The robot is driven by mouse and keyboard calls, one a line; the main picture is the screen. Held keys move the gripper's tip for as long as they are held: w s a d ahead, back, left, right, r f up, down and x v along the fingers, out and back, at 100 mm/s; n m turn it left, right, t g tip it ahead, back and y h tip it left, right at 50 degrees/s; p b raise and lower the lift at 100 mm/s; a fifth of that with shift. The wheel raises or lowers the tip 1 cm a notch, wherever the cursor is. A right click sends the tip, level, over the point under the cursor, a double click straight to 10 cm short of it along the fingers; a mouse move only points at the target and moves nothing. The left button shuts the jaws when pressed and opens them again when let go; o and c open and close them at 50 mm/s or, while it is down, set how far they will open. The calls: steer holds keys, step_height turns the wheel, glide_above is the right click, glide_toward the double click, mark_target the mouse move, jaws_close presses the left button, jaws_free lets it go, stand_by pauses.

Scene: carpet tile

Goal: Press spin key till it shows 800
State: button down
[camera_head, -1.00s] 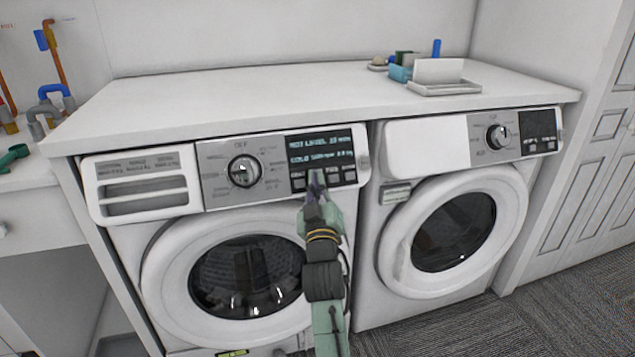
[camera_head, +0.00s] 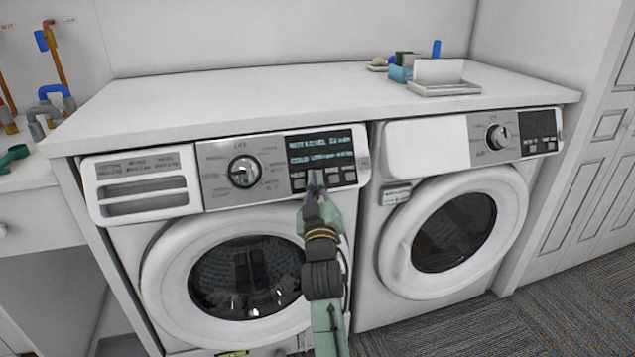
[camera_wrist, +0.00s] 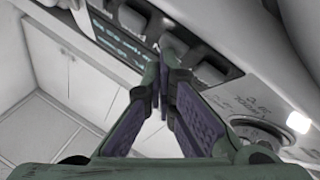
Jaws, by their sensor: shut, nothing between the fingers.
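The left washing machine (camera_head: 120,240) has a dark display (camera_head: 320,146) with lines of pale text. The text is too blurred to read the spin figure with certainty. A row of small grey keys (camera_head: 334,177) runs below the display; the wrist view also shows several of them (camera_wrist: 222,68). My gripper (camera_head: 314,176) is shut and empty, its tips in front of the second key from the left, hiding part of it. In the wrist view the tips (camera_wrist: 167,65) are at the key row; I cannot tell whether they touch a key. The key labels are not legible.
A round dial (camera_head: 244,171) sits left of the display. A second machine (camera_head: 395,140) stands to the right. A white countertop (camera_head: 250,92) above both carries a tray (camera_head: 445,89) with small items. Pipes (camera_head: 52,95) are at the far left.

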steer(key=shift+s, duration=0.15)
steer(key=shift+s+d+r, duration=0.25)
steer(key=shift+s+r, duration=0.05)
steer(key=shift+s, duration=0.25)
steer(key=s, duration=0.1)
steer(key=s+d+r, duration=0.1)
steer(key=s+r, duration=0.1)
steer(key=s, duration=0.1)
steer(key=shift+s+d+r, duration=0.1)
steer(key=shift+d+r, duration=0.05)
steer(key=shift+d, duration=0.05)
stand_by(0.4)
stand_by(1.1)
